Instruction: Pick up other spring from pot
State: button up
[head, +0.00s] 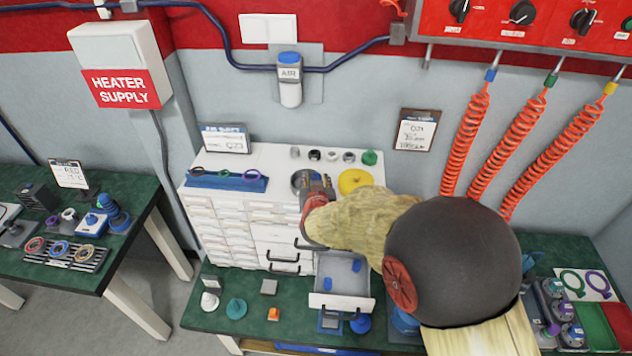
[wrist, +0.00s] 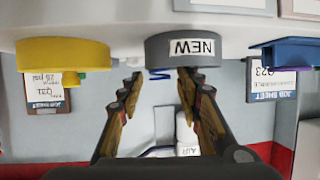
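A grey round pot (wrist: 182,46) with a "NEW" label is in the wrist view, which looks upside down. In the head view the pot (head: 298,181) stands on top of the white drawer cabinet, partly hidden by my gripper (head: 316,184). A small piece of a blue spring (wrist: 160,75) shows at the pot's rim in the wrist view; the rest is hidden. My gripper (wrist: 160,82) is open, with its fingers apart on either side of that blue piece. It holds nothing that I can see.
A yellow round pot (head: 355,181) stands right of the grey pot. A blue rack (head: 226,181) with rings lies to its left. Several small parts line the cabinet's back edge. A drawer (head: 342,302) below is open, with blue pieces inside.

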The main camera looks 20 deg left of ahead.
grip_shut()
jog(key=shift+r, duration=0.1)
dwell(0.3)
